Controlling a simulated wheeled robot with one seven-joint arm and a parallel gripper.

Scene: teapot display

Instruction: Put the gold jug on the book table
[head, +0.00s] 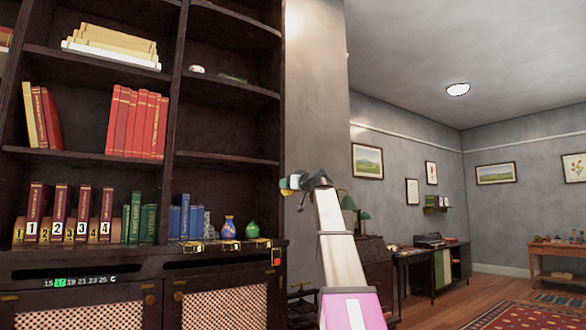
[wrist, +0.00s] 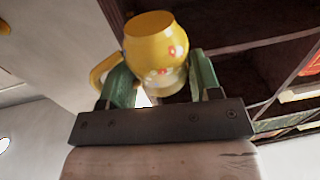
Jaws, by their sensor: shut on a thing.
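The gold jug (wrist: 155,52) is round and yellow, with small painted flowers and a handle at the left in the wrist view. My gripper (wrist: 163,78) is shut on it, with one green finger pad on each side. In the head view, my gripper (head: 292,184) is raised in front of the bookcase's right edge and the grey wall. The jug is mostly hidden there; only a small patch of colour shows. I cannot tell which table is the book table. A wooden table (head: 553,253) with small items stands at the far right.
A tall dark bookcase (head: 172,130) with books, a blue vase (head: 229,228) and a green pot (head: 252,229) fills the left, close by. A dark desk (head: 402,262) stands along the back wall. Open floor with a red patterned rug (head: 500,314) lies at the right.

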